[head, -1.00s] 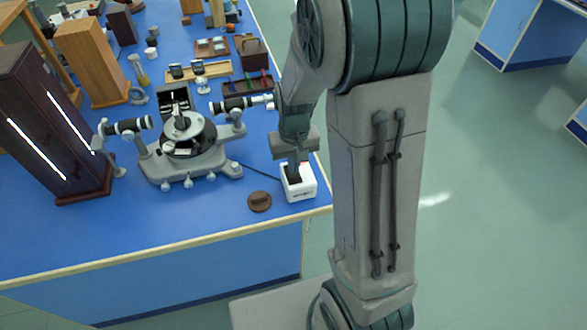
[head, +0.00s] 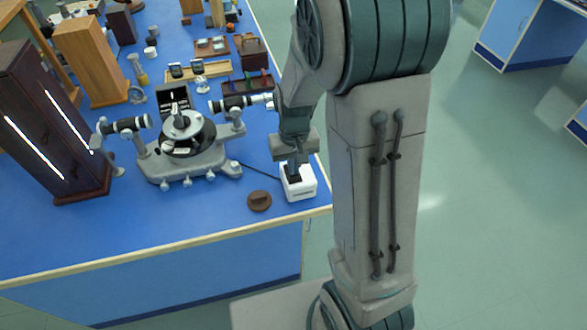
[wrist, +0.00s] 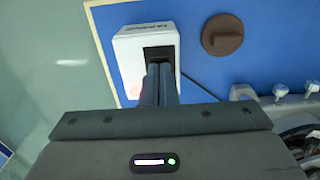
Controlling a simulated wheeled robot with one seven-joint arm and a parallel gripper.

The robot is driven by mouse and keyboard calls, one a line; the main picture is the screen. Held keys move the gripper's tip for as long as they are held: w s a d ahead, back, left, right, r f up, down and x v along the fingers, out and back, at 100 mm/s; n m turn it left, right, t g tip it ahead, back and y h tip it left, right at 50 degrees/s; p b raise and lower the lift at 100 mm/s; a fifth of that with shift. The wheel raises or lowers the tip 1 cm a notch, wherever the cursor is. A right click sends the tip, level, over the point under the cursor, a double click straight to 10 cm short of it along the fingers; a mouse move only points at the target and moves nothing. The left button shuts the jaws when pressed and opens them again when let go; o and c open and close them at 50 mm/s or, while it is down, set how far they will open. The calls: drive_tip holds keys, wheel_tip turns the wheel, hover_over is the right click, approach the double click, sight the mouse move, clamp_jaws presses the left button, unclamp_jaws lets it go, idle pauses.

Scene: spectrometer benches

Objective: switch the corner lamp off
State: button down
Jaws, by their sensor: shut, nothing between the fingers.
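A small white box (head: 301,190) stands at the near right corner of the blue bench, with a dark recess in its top and a dark cable at its side. The wrist view shows the white box (wrist: 130,62) with lettering, the dark recess and a small reddish glow on its edge. My gripper (head: 294,172) points down at the box from above. In the wrist view my gripper (wrist: 160,68) is shut and empty, its fingertips at the dark recess; I cannot tell if they touch. A dark wooden housing (head: 50,125) with two bright slits stands at the left.
A grey spectrometer (head: 190,163) stands left of the box. A brown round piece (head: 259,201) lies close by, also seen in the wrist view (wrist: 222,34). The bench edge (head: 200,241) is near. Wooden blocks and trays fill the back.

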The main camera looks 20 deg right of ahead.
drive_tip(key=shift+f, duration=0.4)
drive_tip(key=shift+r, duration=0.1)
drive_tip(key=shift+r+p, duration=2.35)
drive_tip(key=shift+r, duration=1.15)
drive_tip(key=s+r+t, duration=0.3)
drive_tip(key=s+r, duration=1.1)
drive_tip(key=shift+s+d, duration=0.2)
